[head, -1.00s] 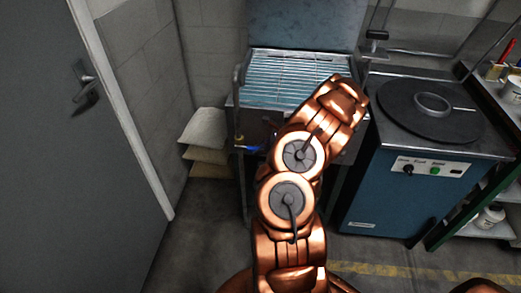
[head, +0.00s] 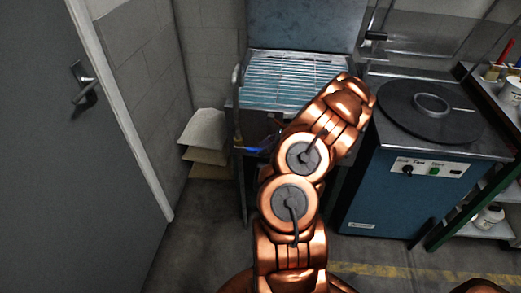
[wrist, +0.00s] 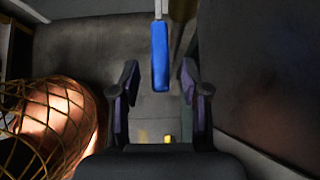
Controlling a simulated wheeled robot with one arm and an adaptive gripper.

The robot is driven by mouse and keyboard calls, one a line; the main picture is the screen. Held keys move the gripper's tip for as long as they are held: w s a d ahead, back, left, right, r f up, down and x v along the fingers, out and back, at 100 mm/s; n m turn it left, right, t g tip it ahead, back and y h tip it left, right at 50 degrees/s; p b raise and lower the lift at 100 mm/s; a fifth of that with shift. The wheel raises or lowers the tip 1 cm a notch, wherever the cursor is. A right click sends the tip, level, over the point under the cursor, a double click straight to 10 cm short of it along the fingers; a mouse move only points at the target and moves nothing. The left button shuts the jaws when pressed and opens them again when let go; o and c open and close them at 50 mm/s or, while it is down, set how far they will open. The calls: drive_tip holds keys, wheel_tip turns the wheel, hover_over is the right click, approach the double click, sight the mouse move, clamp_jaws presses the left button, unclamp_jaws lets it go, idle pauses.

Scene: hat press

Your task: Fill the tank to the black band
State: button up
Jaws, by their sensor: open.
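A blue lever handle (head: 255,149) sits low on a thin upright pipe (head: 238,115) at the left front corner of a metal tank (head: 295,60) with a wire rack over it. In the wrist view the blue handle (wrist: 160,58) hangs in line with the gap of my gripper (wrist: 159,80), its lower end between the two fingertips. The fingers are open and show clear gaps on both sides of the handle. In the head view my copper arm hides the gripper and part of the tank's front. I cannot make out a black band or a water level.
A blue cabinet (head: 400,195) with a round dark plate (head: 430,110) and a ring stands right of the tank. Sacks (head: 205,140) are stacked on the left by the wall. A grey door (head: 70,160) is at far left. A shelf (head: 492,220) is at far right.

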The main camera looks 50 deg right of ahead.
drive_tip(key=v, duration=0.9)
drive_tip(key=shift+s+r, duration=0.1)
